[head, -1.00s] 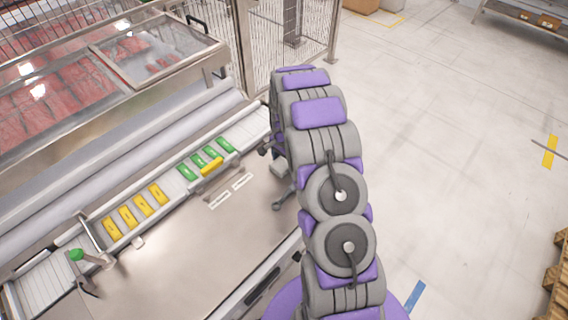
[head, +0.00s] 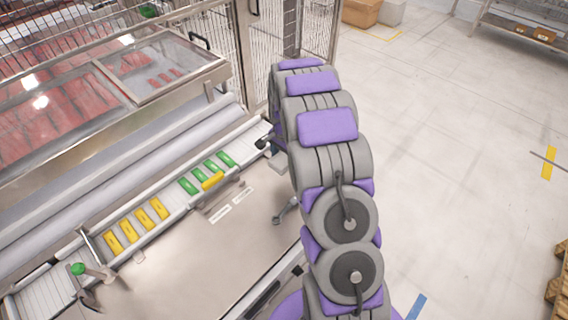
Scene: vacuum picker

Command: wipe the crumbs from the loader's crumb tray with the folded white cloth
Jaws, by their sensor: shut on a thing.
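The loader's steel top (head: 190,262) lies at the lower left, with a slatted channel (head: 75,262) running diagonally along it. I cannot clearly pick out the crumb tray or any crumbs. My arm rises through the middle and hides the far end of the loader. Only a dark part of my gripper (head: 264,142) shows at the arm's left edge, over the channel's far end. It is shut on a small pale piece, the folded white cloth (head: 277,161), mostly hidden behind my arm. Whether the cloth touches the surface cannot be told.
Several yellow packs (head: 141,219) and green packs (head: 188,186) lie in the channel; one yellow pack (head: 212,181) lies across its near edge. Mesh fencing (head: 316,30) stands behind.

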